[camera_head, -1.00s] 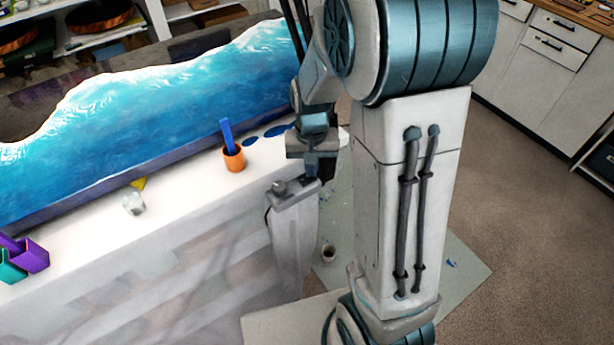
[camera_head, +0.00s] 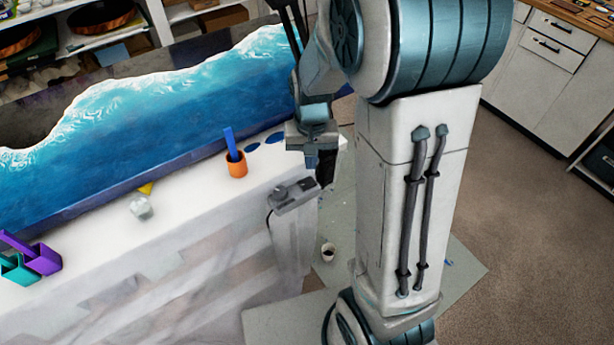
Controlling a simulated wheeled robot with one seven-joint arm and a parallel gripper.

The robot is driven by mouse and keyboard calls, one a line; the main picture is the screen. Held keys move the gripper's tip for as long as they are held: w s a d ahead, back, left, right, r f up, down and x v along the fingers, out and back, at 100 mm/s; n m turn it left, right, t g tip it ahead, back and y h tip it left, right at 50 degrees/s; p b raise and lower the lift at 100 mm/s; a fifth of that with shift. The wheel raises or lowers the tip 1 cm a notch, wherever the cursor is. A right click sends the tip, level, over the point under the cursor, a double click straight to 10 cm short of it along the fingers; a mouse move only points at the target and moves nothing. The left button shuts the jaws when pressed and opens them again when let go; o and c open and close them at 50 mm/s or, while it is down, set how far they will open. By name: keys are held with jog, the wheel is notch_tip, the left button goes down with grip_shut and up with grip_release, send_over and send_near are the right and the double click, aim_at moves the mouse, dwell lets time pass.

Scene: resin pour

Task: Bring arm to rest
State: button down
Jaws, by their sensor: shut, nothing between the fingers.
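My arm hangs in the middle of the head view, with its large white and teal links in front. My gripper (camera_head: 319,172) points down beside the right end of the white-covered table (camera_head: 190,228). It is shut and empty. It shows small and dark, partly behind a grey device (camera_head: 293,197) at the table's end. I cannot tell whether it touches anything.
On the table are a blue resin slab (camera_head: 150,125), an orange cup (camera_head: 237,169) with a blue stick, a clear cup (camera_head: 140,208), and purple (camera_head: 43,260) and teal (camera_head: 20,270) cups. A small cup (camera_head: 328,251) stands on the floor sheet. Drawers (camera_head: 545,75) stand right; open floor lies between.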

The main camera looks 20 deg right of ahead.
jog(key=shift+r+p, duration=0.4)
jog(key=shift+r, duration=0.5)
jog(key=s+r+n+t, duration=0.2)
jog(key=s+r+t, duration=0.1)
jog(key=s+r, duration=0.8)
jog(key=shift+s+r, duration=0.2)
jog(key=shift+s, duration=1.5)
jog(key=shift+d, duration=0.1)
